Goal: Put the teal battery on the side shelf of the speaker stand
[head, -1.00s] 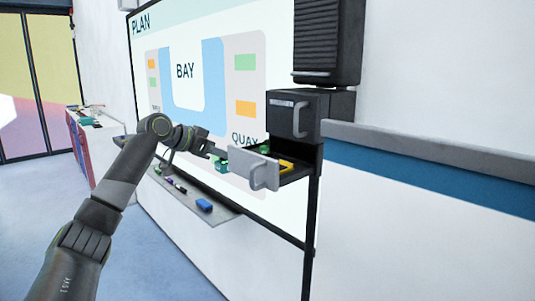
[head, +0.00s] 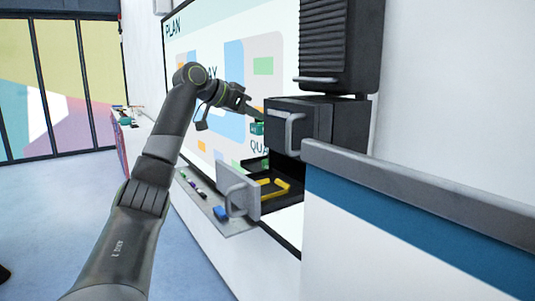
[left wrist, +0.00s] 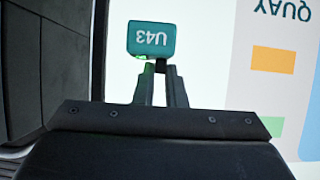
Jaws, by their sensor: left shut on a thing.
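The teal battery (head: 257,128), marked U43, is held off any surface, beside the upper drawer box of the speaker stand. It also shows in the left wrist view (left wrist: 151,40), at the tips of my fingers. My left gripper (head: 250,110) is shut on it; its fingers show in the left wrist view (left wrist: 160,82). The black speaker stand (head: 345,127) carries a speaker (head: 340,40) on top. Its upper drawer (head: 287,128) is shut. I cannot tell which part is the side shelf. My right gripper is not in view.
The stand's lower drawer (head: 238,192) is pulled out below the battery, with a yellow frame-shaped thing (head: 270,188) inside. A whiteboard ledge (head: 205,205) holds markers and a blue eraser (head: 221,213). A grey-topped partition (head: 400,180) stands at the right front.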

